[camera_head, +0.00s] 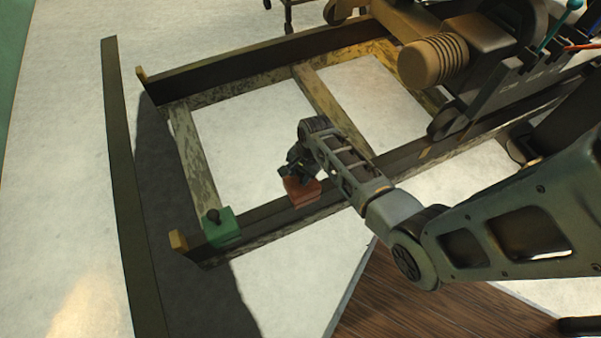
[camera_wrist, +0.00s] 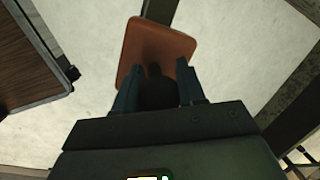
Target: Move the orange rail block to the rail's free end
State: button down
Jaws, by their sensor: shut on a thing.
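The orange rail block (camera_head: 302,192) sits on the near dark rail (camera_head: 275,212) of the frame, partway along it. My gripper (camera_head: 294,172) is at the block from above. In the wrist view, my gripper (camera_wrist: 157,95) has its two fingers either side of a dark knob on the orange block (camera_wrist: 155,45), shut on it. The fingers partly hide the knob. A green block (camera_head: 221,226) with a dark knob sits on the same rail to the left, near the rail's yellow-capped end (camera_head: 179,241). Bare rail lies between the two blocks.
A far dark rail (camera_head: 270,57) runs parallel, joined by worn crossbars (camera_head: 192,155). A machine with a ribbed tan cylinder (camera_head: 432,61) stands at the upper right. A long dark beam (camera_head: 122,190) lies left of the frame. A brown wooden surface (camera_head: 400,295) is at the bottom.

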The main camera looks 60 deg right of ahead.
aim_at(300, 182)
jog(key=shift+f+b, duration=1.3)
jog(key=shift+f, duration=0.6)
dwell(0.7)
jog(key=c, duration=0.9)
grip_release()
jog(key=o, duration=0.3)
jog(key=shift+f, duration=0.1)
jog(key=r+p, duration=0.1)
jog(key=r, duration=0.1)
jog(key=r+p, duration=0.1)
jog(key=r, duration=0.2)
jog(key=s+r+p, duration=0.1)
jog(key=r, duration=0.2)
jog(key=shift+d, duration=0.35)
jog(key=shift+f, duration=0.1)
